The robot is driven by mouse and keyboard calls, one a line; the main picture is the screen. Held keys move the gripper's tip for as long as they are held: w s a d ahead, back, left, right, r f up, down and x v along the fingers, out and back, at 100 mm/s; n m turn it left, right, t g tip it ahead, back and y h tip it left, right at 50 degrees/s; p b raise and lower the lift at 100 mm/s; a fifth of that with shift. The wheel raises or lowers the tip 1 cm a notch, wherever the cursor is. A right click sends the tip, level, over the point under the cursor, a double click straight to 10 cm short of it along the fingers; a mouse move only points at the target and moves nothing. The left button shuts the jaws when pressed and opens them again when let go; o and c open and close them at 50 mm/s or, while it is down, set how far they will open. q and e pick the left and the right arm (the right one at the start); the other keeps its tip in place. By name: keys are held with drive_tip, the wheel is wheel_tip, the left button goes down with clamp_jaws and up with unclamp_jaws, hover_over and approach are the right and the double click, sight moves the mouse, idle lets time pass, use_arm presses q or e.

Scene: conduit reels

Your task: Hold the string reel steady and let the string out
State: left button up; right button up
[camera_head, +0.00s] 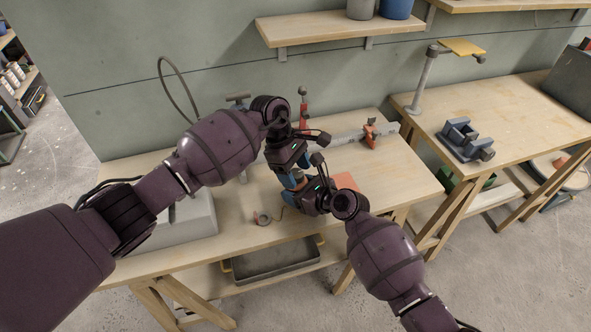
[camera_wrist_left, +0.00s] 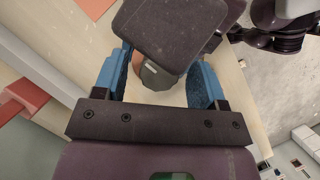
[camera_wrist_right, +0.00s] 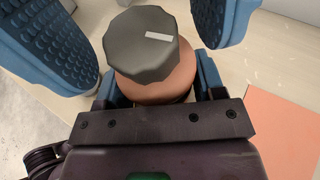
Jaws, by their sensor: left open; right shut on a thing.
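The string reel (camera_wrist_right: 160,88) shows in the right wrist view as a terracotta body topped by a grey faceted knob (camera_wrist_right: 142,45) with a pale mark. My right gripper (camera_head: 297,184) is shut on the reel body, one blue finger on each side. My left gripper (camera_head: 290,170) is open above the reel. In the left wrist view its blue fingers (camera_wrist_left: 158,85) stand apart on either side of the grey knob, which a dark block partly hides. In the head view my grippers cover most of the reel (camera_head: 298,175). I cannot make out any let-out string.
A dark tray (camera_head: 275,263) sits below. A second bench (camera_head: 535,110) holds a vise (camera_head: 465,140).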

use_arm(q)
drive_tip(key=c, duration=0.9)
drive_tip(key=shift+c, duration=0.2)
drive_tip(key=shift+n, duration=0.4)
drive_tip(key=n+t, duration=0.1)
drive_tip(key=n, duration=0.1)
drive_tip(key=n+t, duration=0.1)
drive_tip(key=n, duration=0.1)
drive_tip(key=shift+a+n+h, duration=0.1)
drive_tip(key=shift+n+h, duration=0.2)
drive_tip(key=shift+s+n+t, duration=0.1)
drive_tip(key=shift+n+t, duration=0.9)
drive_tip(key=shift+n, duration=1.6)
drive_tip(key=o, duration=0.9)
